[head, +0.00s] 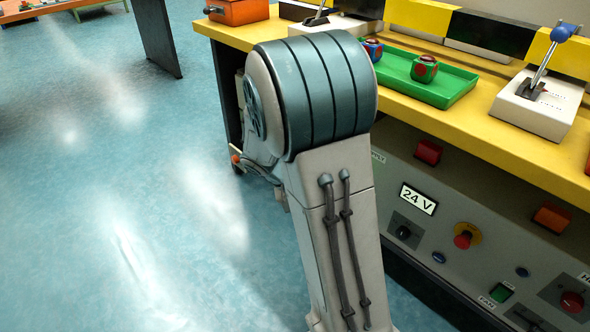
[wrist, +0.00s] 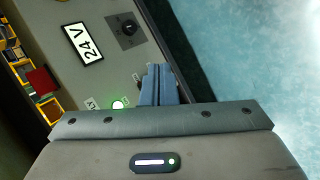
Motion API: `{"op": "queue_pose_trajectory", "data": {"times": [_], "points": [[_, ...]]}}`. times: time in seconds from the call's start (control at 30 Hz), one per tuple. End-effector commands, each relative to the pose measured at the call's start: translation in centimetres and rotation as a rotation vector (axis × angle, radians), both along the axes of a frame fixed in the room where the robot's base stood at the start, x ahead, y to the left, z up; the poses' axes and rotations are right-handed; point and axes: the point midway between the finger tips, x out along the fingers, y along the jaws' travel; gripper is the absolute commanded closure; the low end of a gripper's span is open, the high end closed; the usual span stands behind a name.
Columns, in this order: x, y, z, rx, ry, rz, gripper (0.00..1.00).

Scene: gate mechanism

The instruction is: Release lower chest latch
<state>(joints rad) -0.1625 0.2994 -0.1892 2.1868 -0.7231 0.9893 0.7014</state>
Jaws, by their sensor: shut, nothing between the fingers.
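I cannot make out a chest or its lower latch for certain in either view. An orange-red box (head: 237,11) is cut off by the top edge of the head view; I cannot tell whether it is the chest. My gripper (wrist: 158,72) is shut and empty in the wrist view. In the head view my arm hides the gripper.
A yellow bench (head: 480,133) runs along the right above the panel. It carries a green tray (head: 462,83) with patterned cubes and a lever box (head: 535,105). The panel has a 24 V display (head: 418,199) and a red button (head: 466,237).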

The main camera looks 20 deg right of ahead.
Motion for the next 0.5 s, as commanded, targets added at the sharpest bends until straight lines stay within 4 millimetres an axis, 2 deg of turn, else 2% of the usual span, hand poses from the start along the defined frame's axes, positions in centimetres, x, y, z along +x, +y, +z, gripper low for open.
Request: {"op": "queue_pose_trajectory", "data": {"times": [0.2,0.33,0.5], "points": [[5.3,-3.7,-2.6,-0.285,-0.011,0.035,1.00],[8.7,-5.3,-4.2,-0.449,-0.049,0.090,1.00],[13.3,-6.4,-6.6,-0.641,-0.125,0.210,1.00]]}}
